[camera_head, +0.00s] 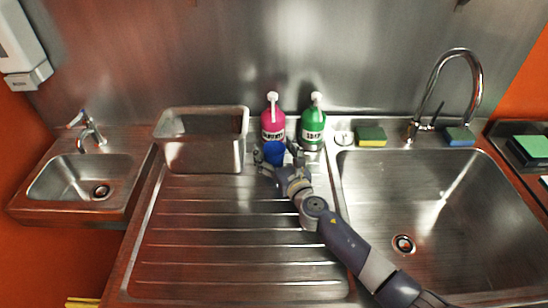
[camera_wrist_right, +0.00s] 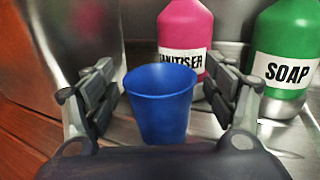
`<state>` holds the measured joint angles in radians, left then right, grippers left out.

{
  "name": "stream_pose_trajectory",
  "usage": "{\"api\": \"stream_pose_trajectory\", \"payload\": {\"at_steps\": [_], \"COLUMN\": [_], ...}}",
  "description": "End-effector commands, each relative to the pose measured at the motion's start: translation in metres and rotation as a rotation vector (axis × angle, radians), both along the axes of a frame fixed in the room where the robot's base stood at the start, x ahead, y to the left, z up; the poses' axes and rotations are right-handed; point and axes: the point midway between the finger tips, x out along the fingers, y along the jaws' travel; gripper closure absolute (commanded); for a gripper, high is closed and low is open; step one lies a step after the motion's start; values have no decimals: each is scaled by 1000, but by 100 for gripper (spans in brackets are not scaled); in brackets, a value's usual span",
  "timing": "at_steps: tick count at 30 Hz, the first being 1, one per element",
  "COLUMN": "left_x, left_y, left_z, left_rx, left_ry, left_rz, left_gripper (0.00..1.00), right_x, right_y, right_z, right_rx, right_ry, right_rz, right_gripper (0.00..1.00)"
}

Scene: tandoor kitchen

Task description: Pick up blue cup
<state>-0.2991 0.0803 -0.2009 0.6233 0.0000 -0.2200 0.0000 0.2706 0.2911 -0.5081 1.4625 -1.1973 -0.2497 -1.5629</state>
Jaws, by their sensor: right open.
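The blue cup (camera_head: 274,153) stands upright at the back of the ribbed steel drainboard (camera_head: 225,220), just in front of the pink sanitiser bottle. In the right wrist view the cup (camera_wrist_right: 161,105) is between the two fingers of my right gripper (camera_wrist_right: 163,95), with its open top visible. The fingers are spread, with a gap on each side of the cup. In the head view my right gripper (camera_head: 275,163) reaches in from the lower right and partly hides the cup. My left gripper is not in view.
The pink sanitiser bottle (camera_head: 273,122) and green soap bottle (camera_head: 312,130) stand close behind the cup. A steel container (camera_head: 203,155) stands to its left. The sink basin (camera_head: 440,210) lies right, with a sponge (camera_head: 370,136) on its back edge. The front drainboard is clear.

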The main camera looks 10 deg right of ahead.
Motion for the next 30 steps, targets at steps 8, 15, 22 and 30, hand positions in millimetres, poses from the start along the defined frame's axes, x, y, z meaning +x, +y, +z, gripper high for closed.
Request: {"api": "stream_pose_trajectory", "payload": {"at_steps": [8,15,22,30], "left_x": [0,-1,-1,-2], "left_y": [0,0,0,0], "left_z": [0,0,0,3], "left_rx": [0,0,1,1], "left_ry": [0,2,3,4], "left_rz": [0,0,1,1], "left_gripper": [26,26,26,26], "right_x": [1,1,1,1], "right_y": [0,0,0,0], "right_z": [0,0,0,5], "right_rx": [0,0,0,0], "right_ry": [1,1,1,0], "right_rz": [0,0,0,0], "right_gripper": [34,71,71,71]}}
